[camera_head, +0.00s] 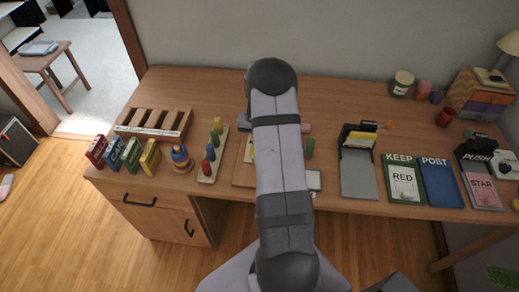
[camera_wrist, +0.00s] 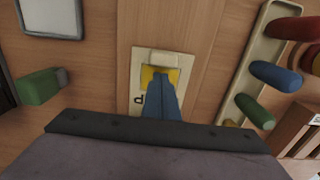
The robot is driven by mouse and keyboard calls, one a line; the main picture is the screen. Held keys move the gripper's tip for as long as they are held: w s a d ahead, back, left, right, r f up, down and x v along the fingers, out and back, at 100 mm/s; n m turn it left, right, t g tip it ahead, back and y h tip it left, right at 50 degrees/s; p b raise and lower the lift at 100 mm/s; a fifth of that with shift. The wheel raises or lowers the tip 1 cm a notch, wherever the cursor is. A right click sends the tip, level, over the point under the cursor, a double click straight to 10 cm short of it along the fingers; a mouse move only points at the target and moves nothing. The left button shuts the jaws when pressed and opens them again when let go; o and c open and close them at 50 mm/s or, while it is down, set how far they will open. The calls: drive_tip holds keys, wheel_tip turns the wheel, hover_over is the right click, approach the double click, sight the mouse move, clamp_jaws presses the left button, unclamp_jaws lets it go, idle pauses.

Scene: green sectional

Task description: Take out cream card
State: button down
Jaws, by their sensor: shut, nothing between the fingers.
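In the wrist view a flat cream piece (camera_wrist: 138,60), which looks like the cream card, lies on a wooden surface. It has a yellow patch (camera_wrist: 148,76) and dark lettering partly hidden by my fingers. My gripper (camera_wrist: 162,78) is shut and empty, its blue fingertips over the yellow patch; I cannot tell if they touch it. In the head view my arm covers most of this spot.
A green peg (camera_wrist: 38,87) and a grey-framed panel (camera_wrist: 50,16) lie left in the wrist view; a peg rack (camera_wrist: 244,62) stands right.

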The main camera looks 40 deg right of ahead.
drive_tip(key=shift+s+a, duration=0.15)
drive_tip(key=shift+s+a+p, duration=0.75)
drive_tip(key=shift+s+a, duration=1.2)
wheel_tip(320, 180, up, 7)
drive_tip(key=p, duration=0.5)
drive_tip(key=shift+w+d, duration=0.25)
idle(0.3)
